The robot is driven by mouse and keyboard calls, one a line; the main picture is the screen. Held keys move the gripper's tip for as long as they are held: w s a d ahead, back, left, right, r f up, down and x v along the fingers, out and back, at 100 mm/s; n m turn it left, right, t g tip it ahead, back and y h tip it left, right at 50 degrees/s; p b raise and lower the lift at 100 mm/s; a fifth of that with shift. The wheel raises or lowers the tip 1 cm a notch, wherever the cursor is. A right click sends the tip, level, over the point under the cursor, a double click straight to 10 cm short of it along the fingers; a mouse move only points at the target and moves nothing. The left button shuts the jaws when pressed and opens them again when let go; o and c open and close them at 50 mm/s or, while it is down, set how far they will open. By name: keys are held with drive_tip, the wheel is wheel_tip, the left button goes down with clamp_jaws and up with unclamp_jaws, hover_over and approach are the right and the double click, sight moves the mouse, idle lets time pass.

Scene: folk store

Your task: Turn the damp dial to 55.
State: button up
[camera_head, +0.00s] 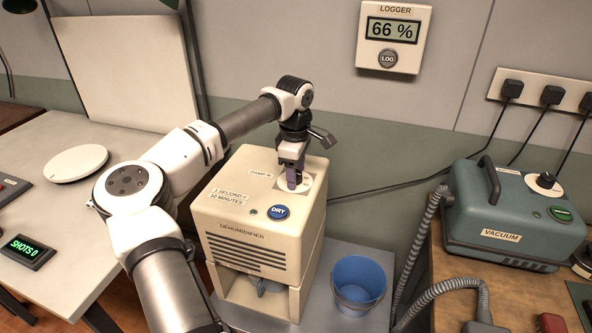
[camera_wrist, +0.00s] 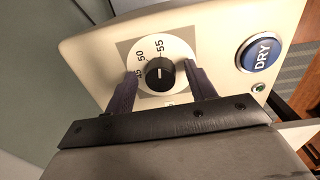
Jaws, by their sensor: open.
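The damp dial is a black knob (camera_wrist: 160,75) on a white round scale (camera_wrist: 147,52) on top of the cream dehumidifier (camera_head: 262,237). In the wrist view the numbers 45, 50 and 55 show on the scale; 55 is at its upper side. I cannot tell exactly which number the knob's mark meets. My gripper (camera_wrist: 160,84) is open, with one finger on each side of the knob and visible gaps between. In the head view my gripper (camera_head: 293,180) points down over the dial and hides most of it.
The blue DRY button (camera_head: 279,212) and a small green light sit near the dial. The wall logger (camera_head: 393,37) reads 66 %. A blue bucket (camera_head: 358,283) stands right of the dehumidifier. A vacuum (camera_head: 513,213) with a hose is further right.

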wheel_tip(320, 180, up, 14)
drive_tip(key=b, duration=0.2)
drive_tip(key=shift+s+a, duration=0.15)
drive_tip(key=shift+s, duration=0.2)
drive_tip(key=shift+f, duration=0.1)
